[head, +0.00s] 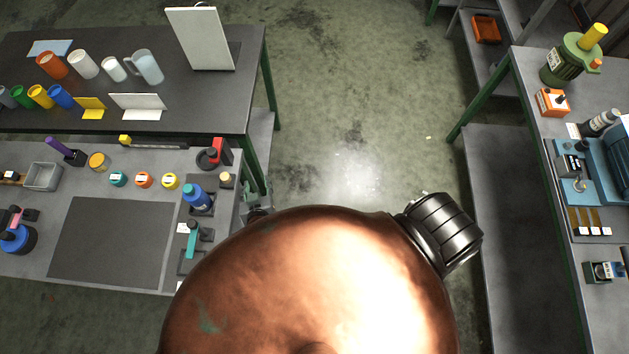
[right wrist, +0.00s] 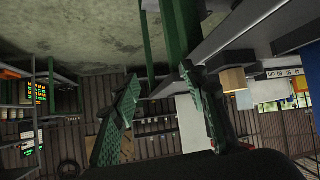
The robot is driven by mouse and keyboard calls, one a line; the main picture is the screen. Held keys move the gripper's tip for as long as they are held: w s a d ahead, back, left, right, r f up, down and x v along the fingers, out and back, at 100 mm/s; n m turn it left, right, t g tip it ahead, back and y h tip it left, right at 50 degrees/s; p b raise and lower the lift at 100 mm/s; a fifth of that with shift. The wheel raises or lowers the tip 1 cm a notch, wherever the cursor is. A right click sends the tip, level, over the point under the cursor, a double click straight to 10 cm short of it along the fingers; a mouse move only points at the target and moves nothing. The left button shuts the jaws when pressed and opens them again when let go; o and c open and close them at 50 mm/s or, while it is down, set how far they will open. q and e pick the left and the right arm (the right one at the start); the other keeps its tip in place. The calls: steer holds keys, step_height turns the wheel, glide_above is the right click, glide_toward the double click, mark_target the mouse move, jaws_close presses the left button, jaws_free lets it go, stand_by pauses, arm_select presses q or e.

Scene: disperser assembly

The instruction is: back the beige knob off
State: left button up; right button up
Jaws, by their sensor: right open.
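The small beige knob (head: 226,180) is at the right edge of the near left table in the head view, just below a red and black device. In the right wrist view a beige cylinder (right wrist: 232,79), which looks like this knob, is to the right of the fingers. My right gripper (head: 257,196) is partly hidden behind my copper-coloured arm, close to the table's right edge, to the right of the knob. Its green ribbed fingers (right wrist: 160,76) are apart with nothing between them. The knob is outside the fingers. My left gripper is not in view.
A red and black device (head: 215,153), a blue-capped bottle (head: 198,197) and a teal-handled tool (head: 192,240) crowd the table's right end. Yellow, orange and teal round pieces (head: 143,180) lie to their left. A dark mat (head: 110,240) is bare. Open floor (head: 350,130) separates the tables.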

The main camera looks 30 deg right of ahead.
steer(key=s+d+f+g, duration=0.2)
steer(key=s+d+f, duration=0.1)
steer(key=d, duration=0.5)
steer(key=s+d+f+g, duration=0.3)
steer(key=s+d, duration=0.2)
steer(key=d, duration=0.4)
steer(key=shift+s+y, duration=0.3)
steer(key=shift+s, duration=0.1)
steer(key=shift+f, duration=0.15)
